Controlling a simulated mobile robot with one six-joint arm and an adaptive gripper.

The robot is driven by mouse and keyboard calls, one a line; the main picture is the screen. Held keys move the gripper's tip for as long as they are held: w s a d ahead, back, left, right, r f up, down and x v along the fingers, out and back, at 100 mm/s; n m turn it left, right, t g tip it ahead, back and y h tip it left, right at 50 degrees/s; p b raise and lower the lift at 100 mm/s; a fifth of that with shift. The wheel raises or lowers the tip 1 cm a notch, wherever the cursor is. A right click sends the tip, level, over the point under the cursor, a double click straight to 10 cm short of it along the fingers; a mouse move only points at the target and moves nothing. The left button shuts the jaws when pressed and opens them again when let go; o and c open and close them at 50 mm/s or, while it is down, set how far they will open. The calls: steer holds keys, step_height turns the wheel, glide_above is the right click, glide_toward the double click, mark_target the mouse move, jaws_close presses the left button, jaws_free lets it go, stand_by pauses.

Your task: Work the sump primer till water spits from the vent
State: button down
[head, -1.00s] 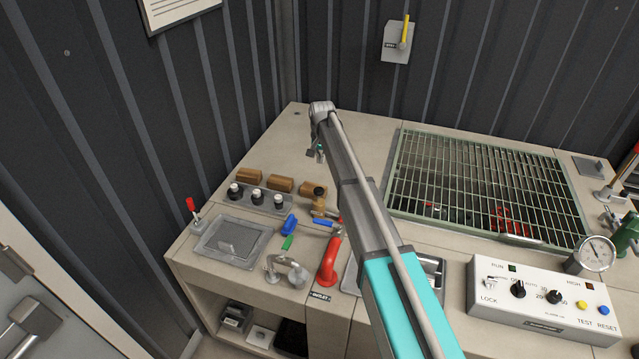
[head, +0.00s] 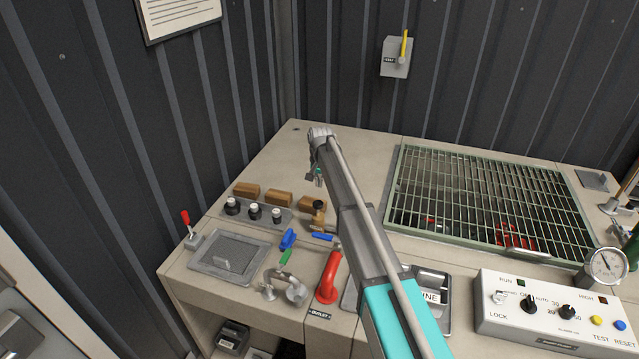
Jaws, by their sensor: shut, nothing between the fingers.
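My gripper (head: 318,180) hangs small and dark at the far end of my arm, over the back left part of the bench. It is shut and empty, apart from the things around it. A lever on a grey base (head: 611,205) stands at the right edge, cut off by the frame; I cannot tell whether it is the sump primer. A small red-knobbed lever (head: 186,219) stands at the left front corner. A brass fitting (head: 318,213) stands just in front of my gripper. I cannot tell which part is the vent, and no water shows.
A green-framed grating (head: 480,200) covers an opening at the right, with red parts below. A control box (head: 550,310) and gauge (head: 607,265) stand at the front right. The back left bench top is clear.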

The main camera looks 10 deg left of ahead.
mark_target(319, 204)
steer(key=shift+w+a+f+b, duration=0.1)
steer(key=shift+f+b, duration=1.85)
steer(key=shift+f, duration=0.15)
steer(key=shift+w+a+f+b, duration=0.1)
steer(key=shift+f+b, duration=1.85)
steer(key=shift+f, duration=0.15)
steer(key=shift+f, duration=0.1)
step_height(319, 204, down, 3)
steer(key=b, duration=0.3)
steer(key=shift+d+f, duration=0.1)
steer(key=shift+s, duration=0.1)
steer(key=shift+r, duration=0.25)
step_height(319, 204, up, 2)
steer(key=shift+d+r+p, duration=0.1)
steer(key=shift+r+p, duration=0.05)
steer(key=shift+p, duration=1.05)
step_height(319, 204, up, 11)
steer(key=p, duration=1.1)
steer(key=shift+s+d+r, duration=0.15)
steer(key=shift+s+r, duration=0.05)
steer(key=shift+s, duration=0.05)
